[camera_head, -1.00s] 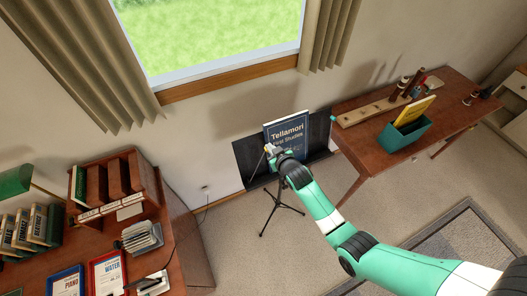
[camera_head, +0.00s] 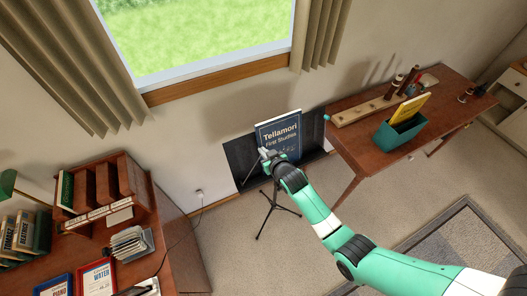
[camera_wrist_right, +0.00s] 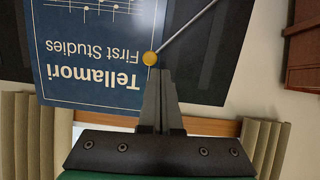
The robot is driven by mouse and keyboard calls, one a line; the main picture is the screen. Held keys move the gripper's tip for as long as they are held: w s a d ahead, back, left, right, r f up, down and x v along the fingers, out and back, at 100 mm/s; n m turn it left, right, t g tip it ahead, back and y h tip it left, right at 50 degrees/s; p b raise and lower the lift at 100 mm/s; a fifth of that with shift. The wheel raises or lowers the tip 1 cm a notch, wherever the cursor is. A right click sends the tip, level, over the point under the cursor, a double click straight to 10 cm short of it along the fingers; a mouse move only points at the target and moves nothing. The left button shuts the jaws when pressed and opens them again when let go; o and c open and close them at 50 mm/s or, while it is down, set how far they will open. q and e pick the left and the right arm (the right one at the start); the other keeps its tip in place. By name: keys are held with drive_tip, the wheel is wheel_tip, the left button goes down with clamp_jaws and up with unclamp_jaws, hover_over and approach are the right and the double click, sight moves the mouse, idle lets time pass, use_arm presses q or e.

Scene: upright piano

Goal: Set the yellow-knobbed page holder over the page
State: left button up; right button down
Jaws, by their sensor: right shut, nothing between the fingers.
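The page is a dark blue book, "Tellamori First Studies" (camera_head: 279,127), upright on the black music stand (camera_head: 241,158). It shows upside down in the right wrist view (camera_wrist_right: 90,58). The page holder is a thin grey rod (camera_wrist_right: 186,27) with a round yellow knob (camera_wrist_right: 150,58). In the wrist view the knob overlaps the book near its side edge, and the rod runs out past that edge over the black stand. My right gripper (camera_wrist_right: 158,73) is shut and empty, its tips close beside the knob; contact is unclear. In the head view it (camera_head: 265,155) is at the book's lower left. My left gripper is out of view.
A wooden desk (camera_head: 360,150) with a green bin (camera_head: 399,132) stands right of the stand. Another desk (camera_head: 185,262) with books and a shelf is at left. The wall and window are behind the stand. Carpet around the stand's legs is clear.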

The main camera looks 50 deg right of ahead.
drive_tip(key=shift+r, duration=0.15)
drive_tip(key=s+a+r+p, duration=0.3)
drive_tip(key=s+r+p, duration=0.1)
drive_tip(key=s+r, duration=0.3)
drive_tip(key=shift+a+r+p, duration=0.2)
drive_tip(key=shift+r+p, duration=0.15)
drive_tip(key=shift+r, duration=0.4)
drive_tip(key=shift+w, duration=0.1)
